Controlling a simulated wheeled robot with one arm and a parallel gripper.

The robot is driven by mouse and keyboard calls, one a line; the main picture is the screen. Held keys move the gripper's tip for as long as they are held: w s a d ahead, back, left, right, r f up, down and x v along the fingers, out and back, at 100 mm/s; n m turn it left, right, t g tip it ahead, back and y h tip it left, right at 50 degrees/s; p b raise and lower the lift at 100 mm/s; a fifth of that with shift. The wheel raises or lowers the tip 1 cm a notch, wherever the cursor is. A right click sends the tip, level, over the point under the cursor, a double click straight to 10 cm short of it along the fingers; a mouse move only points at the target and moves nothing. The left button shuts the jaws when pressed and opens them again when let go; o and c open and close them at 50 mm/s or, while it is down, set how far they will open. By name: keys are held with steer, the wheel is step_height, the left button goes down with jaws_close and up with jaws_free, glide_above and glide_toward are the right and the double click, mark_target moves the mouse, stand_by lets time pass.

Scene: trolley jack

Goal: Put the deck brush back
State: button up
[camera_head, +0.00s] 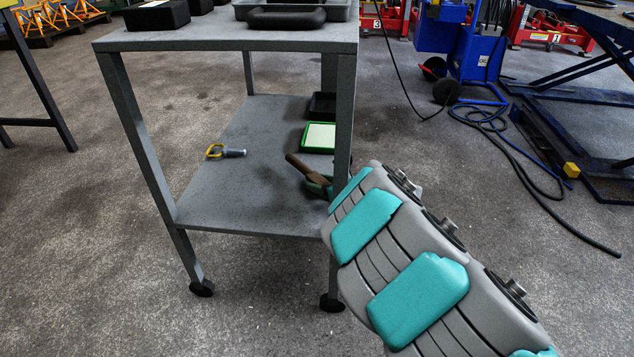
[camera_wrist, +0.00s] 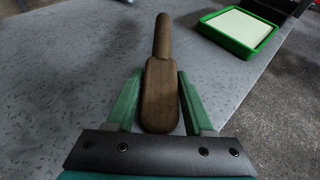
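The deck brush (camera_head: 304,166), brown with a long rounded handle, is at the right side of the trolley's lower shelf. In the wrist view the brush (camera_wrist: 161,88) points away from me, its broad part between my fingers. My gripper (camera_wrist: 160,78) has two green fingers, one on each side of the brush, with narrow gaps visible between finger and brush. In the head view my gripper (camera_head: 318,186) is partly hidden behind my arm and the trolley leg. The brush's underside is hidden, so I cannot tell how it rests on the shelf.
The grey trolley's lower shelf (camera_head: 225,205) also holds a yellow-handled tool (camera_head: 226,152), a green tray with a pale inside (camera_head: 319,137) and a dark tray (camera_head: 322,105). The trolley's front right leg (camera_head: 342,125) stands close to my gripper. Black containers (camera_head: 157,15) are on top.

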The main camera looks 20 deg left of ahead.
steer(key=shift+r+p, duration=0.2)
steer(key=shift+p, duration=0.1)
steer(key=v, duration=1.2)
steer(key=shift+f, duration=0.1)
